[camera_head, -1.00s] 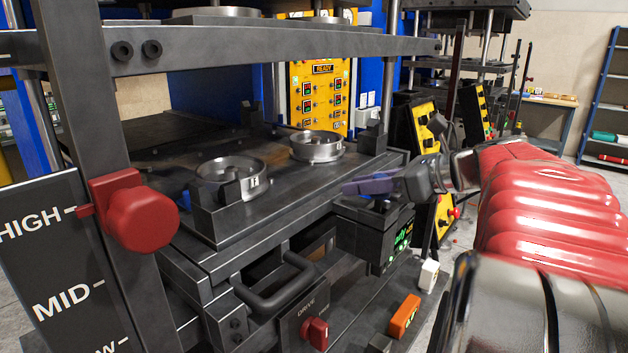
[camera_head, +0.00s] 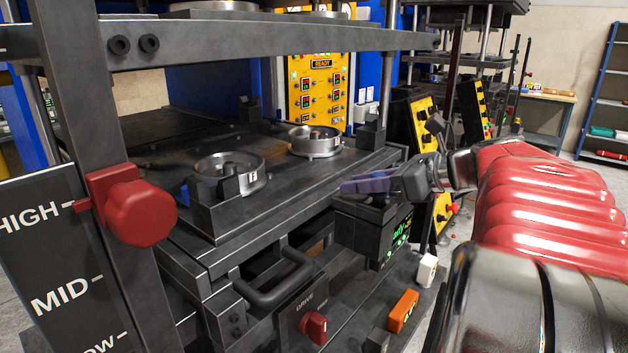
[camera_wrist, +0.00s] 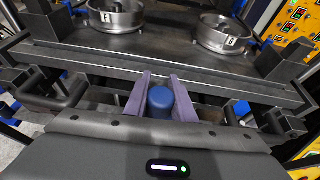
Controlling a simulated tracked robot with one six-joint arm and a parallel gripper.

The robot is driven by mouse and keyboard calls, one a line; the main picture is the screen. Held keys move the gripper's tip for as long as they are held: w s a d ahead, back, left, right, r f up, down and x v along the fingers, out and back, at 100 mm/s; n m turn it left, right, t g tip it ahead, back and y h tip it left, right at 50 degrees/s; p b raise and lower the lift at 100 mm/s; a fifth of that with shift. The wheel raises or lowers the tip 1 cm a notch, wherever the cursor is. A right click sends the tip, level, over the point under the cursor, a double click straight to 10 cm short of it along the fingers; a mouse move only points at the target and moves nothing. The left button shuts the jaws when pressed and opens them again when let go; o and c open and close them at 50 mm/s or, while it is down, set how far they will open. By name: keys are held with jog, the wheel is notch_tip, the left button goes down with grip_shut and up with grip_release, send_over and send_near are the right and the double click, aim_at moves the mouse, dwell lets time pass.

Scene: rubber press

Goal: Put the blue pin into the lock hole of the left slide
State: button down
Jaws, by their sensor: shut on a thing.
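My gripper (camera_head: 366,186) has purple fingers and is just in front of the press's front edge, above a small dark box with a green display. In the wrist view the fingers (camera_wrist: 160,92) are shut on the blue pin (camera_wrist: 160,103), whose rounded end shows between them. The pin is clear of the plate edge in that view. In the head view the pin is hidden by the fingers. I cannot make out the left slide or its lock hole for certain in either view.
Two round metal molds (camera_head: 229,172) (camera_head: 314,141) sit on the dark press plate (camera_head: 290,195). A red knob (camera_head: 140,212) stands at the left. A curved handle (camera_head: 275,285), a red drive switch (camera_head: 314,327) and an orange box (camera_head: 403,311) are lower at the front.

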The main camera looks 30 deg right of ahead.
jog(key=shift+f, duration=0.8)
dwell(0.4)
jog(key=c, duration=1.4)
grip_release()
jog(key=shift+f, duration=0.1)
jog(key=shift+s, duration=0.1)
jog(key=v, duration=1.4)
jog(key=shift+r, duration=0.3)
jog(key=shift+a, duration=0.1)
